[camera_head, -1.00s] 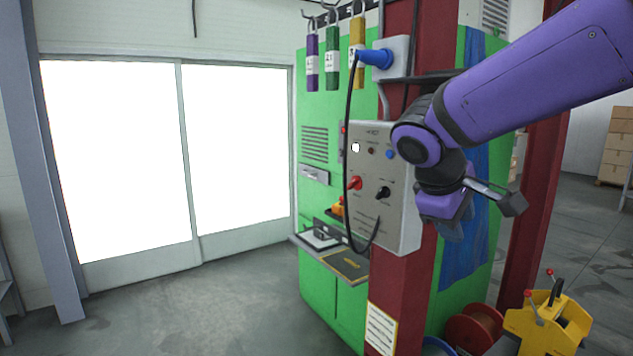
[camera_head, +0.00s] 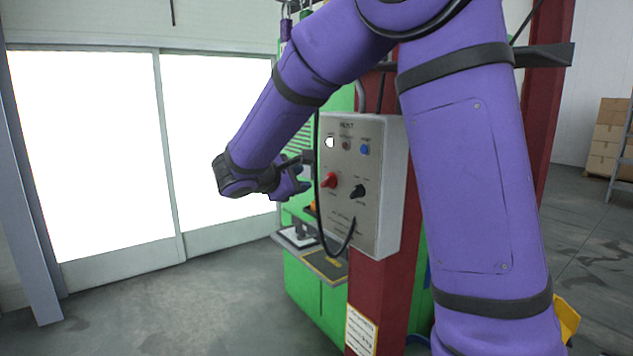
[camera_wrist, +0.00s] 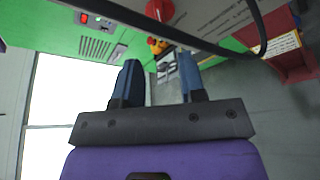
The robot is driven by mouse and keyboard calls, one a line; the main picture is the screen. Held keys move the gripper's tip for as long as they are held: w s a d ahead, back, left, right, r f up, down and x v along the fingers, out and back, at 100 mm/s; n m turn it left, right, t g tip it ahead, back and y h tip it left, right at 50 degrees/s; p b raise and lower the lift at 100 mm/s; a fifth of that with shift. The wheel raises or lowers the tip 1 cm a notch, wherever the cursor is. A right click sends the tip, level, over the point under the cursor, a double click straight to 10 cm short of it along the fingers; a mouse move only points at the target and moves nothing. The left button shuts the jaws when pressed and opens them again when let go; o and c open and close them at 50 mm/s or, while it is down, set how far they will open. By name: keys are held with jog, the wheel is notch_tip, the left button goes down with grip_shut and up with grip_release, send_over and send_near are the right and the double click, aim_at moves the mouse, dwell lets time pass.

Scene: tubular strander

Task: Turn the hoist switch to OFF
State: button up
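A grey control box (camera_head: 378,225) with a heading that seems to read HOIST is fixed to a dark red column. I cannot read the position labels. My gripper (camera_head: 303,186) is just left of the box, partly hidden by my wrist. In the wrist view my gripper (camera_wrist: 160,62) has its two blue fingers apart with nothing between them. The red knob (camera_wrist: 160,9) shows at the top edge there, beyond the fingertips. The black knob is not visible in the wrist view.
A black cable (camera_head: 320,222) loops down in front of the box's left side and crosses the wrist view (camera_wrist: 190,38). White, dark and blue (camera_head: 365,149) round fittings sit above the knobs. A small shelf (camera_head: 322,264) is below left. The floor at left is clear.

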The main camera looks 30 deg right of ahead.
aim_at(325, 181)
jog(key=x, duration=0.9)
jog(key=shift+d, duration=0.15)
grip_shut()
